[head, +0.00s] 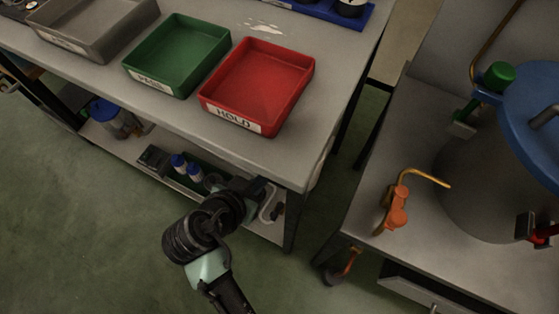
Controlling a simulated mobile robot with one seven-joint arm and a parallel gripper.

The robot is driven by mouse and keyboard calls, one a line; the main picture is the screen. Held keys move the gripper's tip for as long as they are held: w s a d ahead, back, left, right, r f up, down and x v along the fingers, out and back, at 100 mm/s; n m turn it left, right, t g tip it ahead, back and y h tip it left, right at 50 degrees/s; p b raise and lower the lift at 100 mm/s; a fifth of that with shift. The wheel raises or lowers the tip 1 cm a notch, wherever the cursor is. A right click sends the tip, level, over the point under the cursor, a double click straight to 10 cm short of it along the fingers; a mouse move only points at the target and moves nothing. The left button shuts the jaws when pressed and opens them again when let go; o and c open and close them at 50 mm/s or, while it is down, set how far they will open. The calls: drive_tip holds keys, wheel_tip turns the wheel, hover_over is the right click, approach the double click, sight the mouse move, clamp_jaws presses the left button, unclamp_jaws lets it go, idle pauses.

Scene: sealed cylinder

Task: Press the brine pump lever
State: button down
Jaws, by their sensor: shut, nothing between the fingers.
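No part in view is labelled as the brine pump lever, so I cannot tell which one it is. An orange fitting with a yellow bent tube (397,208) stands on the right-hand table, beside the large grey cylinder (478,190). A green-capped part (497,77) and a red part (538,229) sit at the cylinder's sides. My gripper (262,188) is at the front of the left workbench, near its lower shelf, well left of the orange fitting. It is shut and touches none of these parts. My arm's dark wrist partly hides it.
The left workbench (190,118) carries a red tray (285,62) labelled HOLD, a green tray (195,40) and a grey tray (110,20). Blue-capped bottles (187,168) stand on its lower shelf. A red-handled item (351,262) is below the right table. Green floor (110,235) is clear at left.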

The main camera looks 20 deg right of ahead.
drive_tip(key=shift+s+a, duration=0.1)
drive_tip(key=b+x, duration=0.1)
drive_tip(key=x, duration=0.3)
drive_tip(key=b+x, duration=0.2)
drive_tip(key=x, duration=0.2)
drive_tip(key=a+f+b+x, duration=0.1)
drive_tip(key=b+x, duration=0.1)
drive_tip(key=x, duration=0.1)
drive_tip(key=shift+s+d+f, duration=0.2)
drive_tip(key=shift+d+f, duration=0.05)
drive_tip(key=shift+f, duration=0.85)
